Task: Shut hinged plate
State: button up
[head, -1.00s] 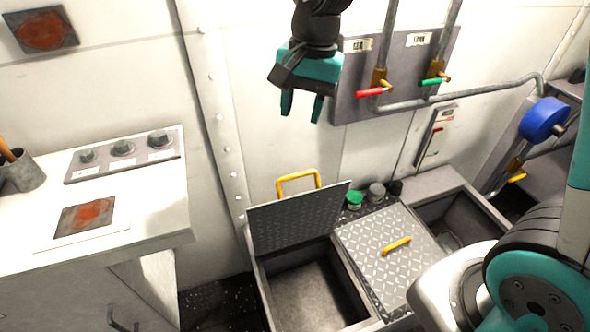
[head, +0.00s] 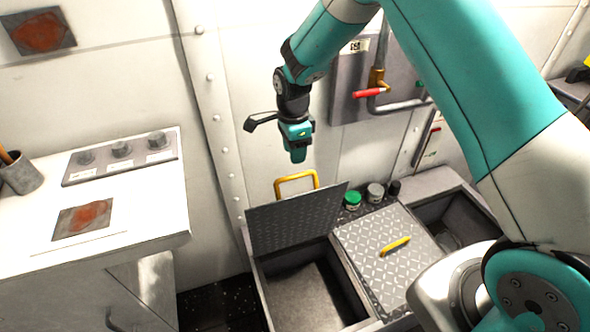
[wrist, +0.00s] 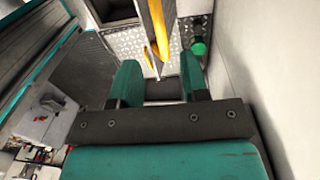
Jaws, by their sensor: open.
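The hinged plate (head: 295,222) is a grey diamond-tread lid with a yellow loop handle (head: 297,181) on its upper edge. It stands raised, tilted up at the wall side of an open floor bin (head: 305,290). My gripper (head: 298,158) points down above the handle, apart from it in the head view. In the wrist view its two teal fingers (wrist: 159,78) are spread with nothing between their tips. A long yellow bar, seemingly the handle (wrist: 157,28), shows beyond them; the exact gap is unclear.
A closed tread plate with a yellow grip (head: 396,246) lies right of the bin. A green-lidded jar (head: 352,200) and other containers stand behind it. A white cabinet (head: 120,230) is at the left. Pipes with a red-handled valve (head: 368,93) are on the wall, which is close behind my gripper.

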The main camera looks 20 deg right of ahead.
jog(key=f, duration=0.7)
jog(key=shift+s+f, duration=0.1)
jog(key=shift+s, duration=0.1)
grip_shut()
